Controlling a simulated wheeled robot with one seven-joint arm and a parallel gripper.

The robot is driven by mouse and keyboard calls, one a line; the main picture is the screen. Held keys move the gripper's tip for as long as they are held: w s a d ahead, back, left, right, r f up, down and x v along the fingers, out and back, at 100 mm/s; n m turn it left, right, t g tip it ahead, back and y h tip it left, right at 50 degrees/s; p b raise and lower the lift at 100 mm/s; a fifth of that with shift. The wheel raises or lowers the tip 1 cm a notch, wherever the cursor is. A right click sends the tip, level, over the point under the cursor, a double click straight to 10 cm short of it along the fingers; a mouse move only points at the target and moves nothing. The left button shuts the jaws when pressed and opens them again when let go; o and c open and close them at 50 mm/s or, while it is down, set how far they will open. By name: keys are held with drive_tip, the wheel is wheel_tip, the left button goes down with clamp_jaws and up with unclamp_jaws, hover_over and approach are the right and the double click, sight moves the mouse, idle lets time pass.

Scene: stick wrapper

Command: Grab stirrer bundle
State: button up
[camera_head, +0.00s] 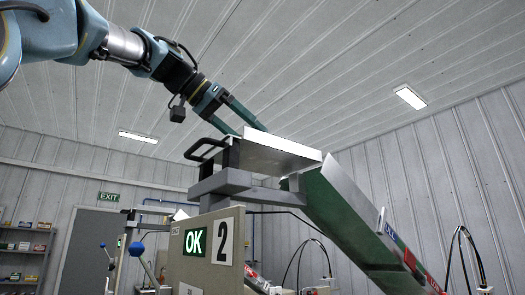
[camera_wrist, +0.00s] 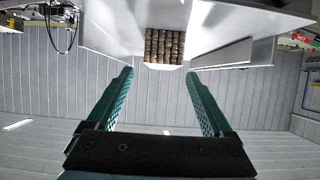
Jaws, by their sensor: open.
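The stirrer bundle (camera_wrist: 165,46) shows in the wrist view as a block of brown stick ends with a pale front edge. It sits in the metal chute (camera_wrist: 225,55), between its side walls. My gripper (camera_wrist: 160,75) is open, with its two green fingers apart. The bundle lies ahead of the gap between the fingertips, and nothing is between the fingers. In the head view my gripper (camera_head: 252,130) reaches down to the upper edge of the metal hopper (camera_head: 285,155). The bundle is hidden there.
A green sloped chute (camera_head: 350,215) runs down to the right from the hopper. A grey panel marked OK and 2 (camera_head: 205,250) stands below. A black handle (camera_head: 205,148) juts out left of the hopper. Shelves (camera_head: 25,245) stand far left. The space above is clear.

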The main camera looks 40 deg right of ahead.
drive_tip(key=p+x, duration=0.2)
drive_tip(key=x, duration=0.3)
drive_tip(key=shift+w+f, duration=0.1)
drive_tip(key=shift+f, duration=0.05)
clamp_jaws()
idle(0.5)
